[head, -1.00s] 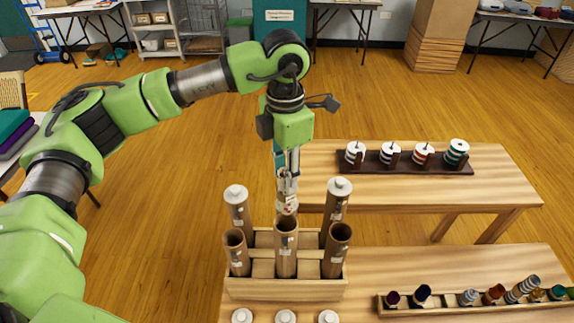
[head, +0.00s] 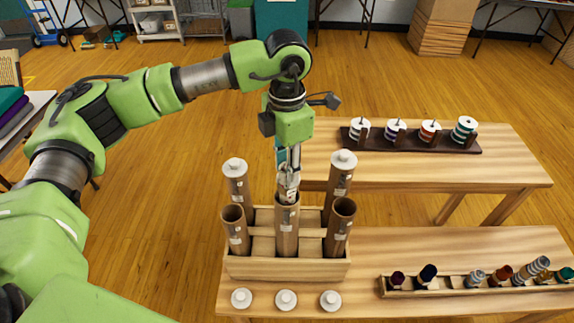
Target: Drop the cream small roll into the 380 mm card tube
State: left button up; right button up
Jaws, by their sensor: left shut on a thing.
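My left gripper (head: 289,186) points straight down over the front middle tube. It is shut on the cream small roll, which is mostly hidden by the fingers and the tube's mouth; I cannot tell how far inside it is. The front middle card tube (head: 286,232) stands upright in a wooden rack (head: 285,269), with a small pale label near its top. Open tubes stand to its left (head: 236,232) and right (head: 338,230). The labels are too small to read, so I cannot tell which tube is 380 mm. My right gripper is not in view.
Two capped tubes stand behind, at left (head: 237,185) and right (head: 338,185). Several white caps (head: 286,299) lie in front of the rack. A tray (head: 440,292) of small rolls is at right, and a dark spool stand (head: 412,143) is on the back table.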

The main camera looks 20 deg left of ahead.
pick_arm(q)
jog(key=o, duration=1.2)
notch_tip(320, 180, up, 12)
